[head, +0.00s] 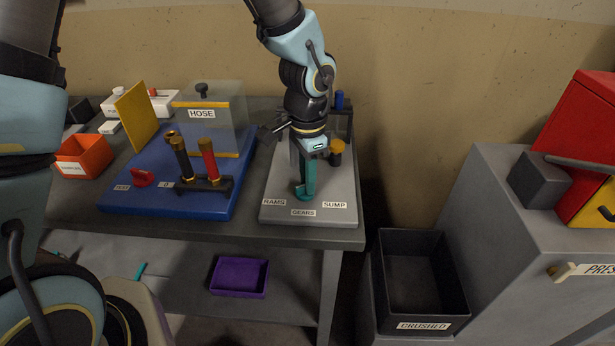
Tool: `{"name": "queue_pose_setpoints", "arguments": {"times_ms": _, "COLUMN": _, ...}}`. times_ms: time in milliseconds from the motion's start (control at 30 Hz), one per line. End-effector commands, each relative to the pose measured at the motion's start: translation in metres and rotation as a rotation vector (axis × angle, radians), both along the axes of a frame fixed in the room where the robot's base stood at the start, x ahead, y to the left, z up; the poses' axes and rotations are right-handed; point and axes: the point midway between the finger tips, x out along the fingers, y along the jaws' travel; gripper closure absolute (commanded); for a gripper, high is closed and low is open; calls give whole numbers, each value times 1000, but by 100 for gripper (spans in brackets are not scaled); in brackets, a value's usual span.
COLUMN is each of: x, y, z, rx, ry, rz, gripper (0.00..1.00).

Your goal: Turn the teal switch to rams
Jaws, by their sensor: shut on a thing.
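The teal switch (306,187) stands on a light grey panel (341,190) at the right end of the table. The panel's front edge carries the labels RAMS (274,202) at left, GEARS (303,212) in the middle and SUMP (335,205) at right. The switch's base is just behind the GEARS label. My gripper (307,160) points down from above and is shut on the upper part of the switch. The gripper hides the top of the switch, so its exact pointing direction is hard to tell.
An orange-brown knob (337,150) stands close to the right of my gripper. A blue board (135,200) with black and red handles and a clear HOSE cover (232,120) lies to the left. A dark CRUSHED bin (415,238) and grey cabinet (480,200) stand at right.

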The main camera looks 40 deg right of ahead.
Motion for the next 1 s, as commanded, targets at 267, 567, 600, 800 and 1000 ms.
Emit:
{"name": "queue_pose_setpoints", "arguments": {"times_ms": 267, "x": 0, "y": -1, "z": 0, "rx": -1, "ry": -1, "rz": -8, "gripper": 100}}
{"name": "queue_pose_setpoints", "arguments": {"times_ms": 567, "x": 0, "y": -1, "z": 0, "rx": -1, "ry": -1, "rz": -7, "gripper": 63}}
{"name": "queue_pose_setpoints", "arguments": {"times_ms": 600, "x": 0, "y": 0, "z": 0, "rx": -1, "ry": -1, "rz": -7, "gripper": 59}}
{"name": "queue_pose_setpoints", "arguments": {"times_ms": 800, "x": 0, "y": 0, "z": 0, "rx": 0, "ry": 0, "rz": -6, "gripper": 52}}
{"name": "queue_pose_setpoints", "arguments": {"times_ms": 1000, "x": 1, "y": -1, "z": 6, "rx": -3, "ry": -1, "rz": -5, "gripper": 52}}
